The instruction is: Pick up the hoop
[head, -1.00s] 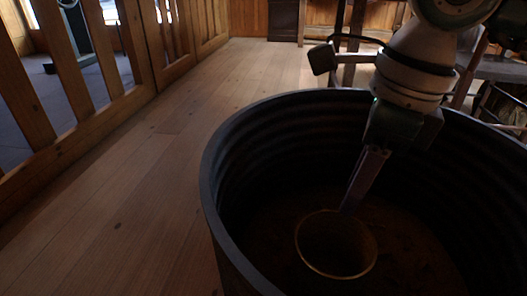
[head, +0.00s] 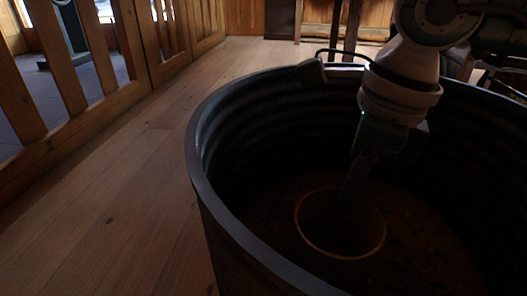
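The hoop (head: 340,257) is a thin, gold-brown ring lying low inside a large dark ribbed tub (head: 205,165). Its near rim catches some light, while its far rim is dim. My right gripper (head: 349,193) reaches down into the tub from the upper right. Its fingers are very dark and end at or just over the far part of the hoop. I cannot tell whether they touch it, or whether they are open or shut. My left gripper is not in view.
The tub's high wall surrounds the hoop and my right gripper. The tub's floor (head: 420,240) is dark brown. Wooden plank floor (head: 120,210) is clear to the left, with a wooden railing (head: 70,150) beyond. Dark furniture stands at the back.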

